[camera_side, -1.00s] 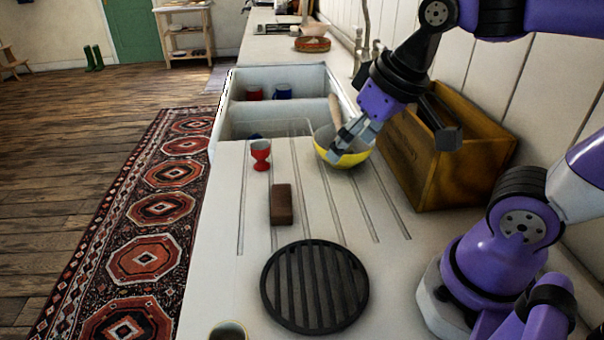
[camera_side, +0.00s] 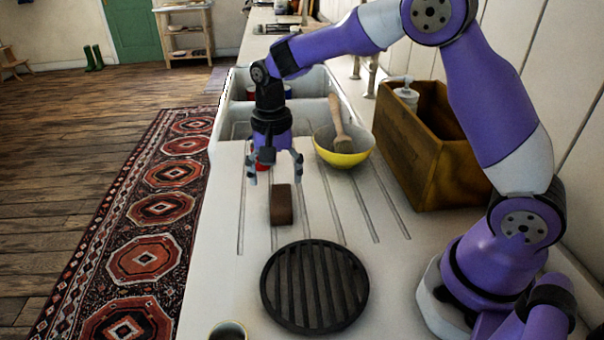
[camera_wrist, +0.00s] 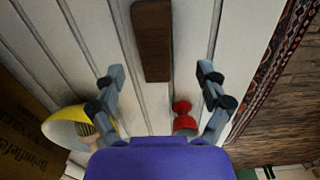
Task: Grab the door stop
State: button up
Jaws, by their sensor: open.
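The door stop, a dark brown wooden block (camera_side: 281,205), lies on the white grooved drainboard. In the wrist view the door stop (camera_wrist: 152,42) is at the top middle, beyond my fingertips. My gripper (camera_side: 276,172) points down, open and empty, over the drainboard just behind the block in the side view. In the wrist view my gripper's fingers (camera_wrist: 158,72) are spread, with the block's near end roughly between their tips. I see no contact with it.
A red egg cup (camera_wrist: 184,118) stands close by the right finger in the wrist view, mostly hidden in the side view. A yellow bowl (camera_side: 342,158) with a brush is to the right. A round black grate (camera_side: 314,328) lies in front; a wooden crate (camera_side: 405,150) stands by the wall.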

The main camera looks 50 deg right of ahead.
aim_at(282, 201)
jog(key=f, duration=0.5)
jog(key=shift+s+d+f, duration=0.25)
jog(key=shift+s+f, duration=0.05)
jog(key=shift+f, duration=0.05)
jog(key=c, duration=1.3)
